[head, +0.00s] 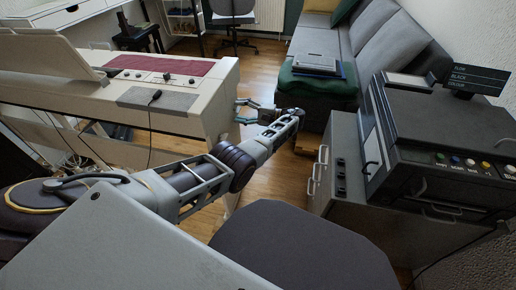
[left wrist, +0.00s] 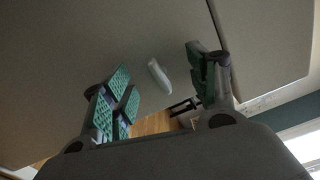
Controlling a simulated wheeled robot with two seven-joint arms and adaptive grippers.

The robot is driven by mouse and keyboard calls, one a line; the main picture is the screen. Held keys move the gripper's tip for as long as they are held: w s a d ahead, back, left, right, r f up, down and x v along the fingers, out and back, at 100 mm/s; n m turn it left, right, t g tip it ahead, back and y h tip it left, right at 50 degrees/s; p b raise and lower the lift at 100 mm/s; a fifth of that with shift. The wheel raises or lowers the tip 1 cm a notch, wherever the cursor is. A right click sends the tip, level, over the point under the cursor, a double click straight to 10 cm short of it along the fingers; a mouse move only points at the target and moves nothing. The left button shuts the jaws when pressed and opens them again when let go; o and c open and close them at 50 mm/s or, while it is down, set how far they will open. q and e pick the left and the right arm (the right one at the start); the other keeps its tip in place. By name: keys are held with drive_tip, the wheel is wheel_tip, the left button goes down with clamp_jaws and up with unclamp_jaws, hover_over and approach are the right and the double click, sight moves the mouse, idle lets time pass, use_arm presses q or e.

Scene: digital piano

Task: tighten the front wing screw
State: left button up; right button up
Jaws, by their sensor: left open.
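The digital piano (head: 120,85) is cream-white and stands at the left in the head view. My left gripper (head: 241,112) is at the piano's right end, its fingers pointing toward the end panel. In the left wrist view the left gripper (left wrist: 160,82) is open, with green pads on both sides. A small pale elongated piece (left wrist: 159,75), which looks like the wing screw, sits against the grey-brown panel between the fingers. Neither pad visibly touches it. In the head view the screw cannot be made out. My right gripper is not in view.
A dark seat (head: 300,250) is in the near middle. A grey cabinet (head: 340,180) with a dark machine (head: 440,150) stands at the right. A grey sofa (head: 350,50) is behind. Wooden floor (head: 275,175) lies open between piano and cabinet.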

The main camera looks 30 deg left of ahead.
use_arm(q)
drive_tip(key=shift+n+b, duration=1.95)
drive_tip(key=shift+n, duration=2.45)
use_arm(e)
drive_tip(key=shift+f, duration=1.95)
use_arm(q)
drive_tip(key=shift+n, duration=0.3)
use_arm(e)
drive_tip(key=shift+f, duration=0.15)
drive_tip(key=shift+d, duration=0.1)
